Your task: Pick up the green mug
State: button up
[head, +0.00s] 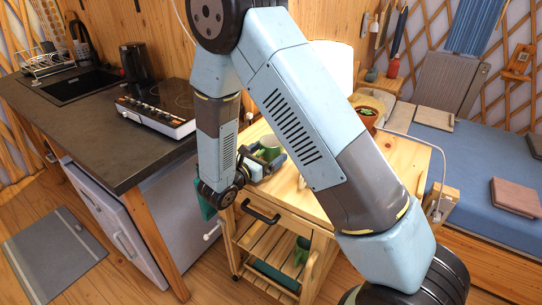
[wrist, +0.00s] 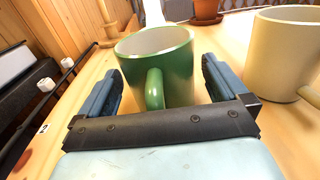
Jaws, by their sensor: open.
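The green mug (wrist: 172,62) stands upright on the wooden cart top (wrist: 285,135), its handle facing my gripper in the wrist view. My gripper (wrist: 158,85) is open, with one finger on each side of the mug's near part and handle. I cannot tell whether either finger touches it. In the head view the green mug (head: 268,152) shows small beside my gripper (head: 262,165), partly hidden by the gripper and arm.
A cream mug (wrist: 283,58) stands close to the right of the green mug. A potted plant (head: 367,117) stands farther back on the cart. The counter with a black cooktop (head: 165,98) is to the left. A blue bed (head: 455,165) is at the right.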

jog(key=shift+c, duration=0.5)
jog(key=c, duration=1)
jog(key=shift+c, duration=0.2)
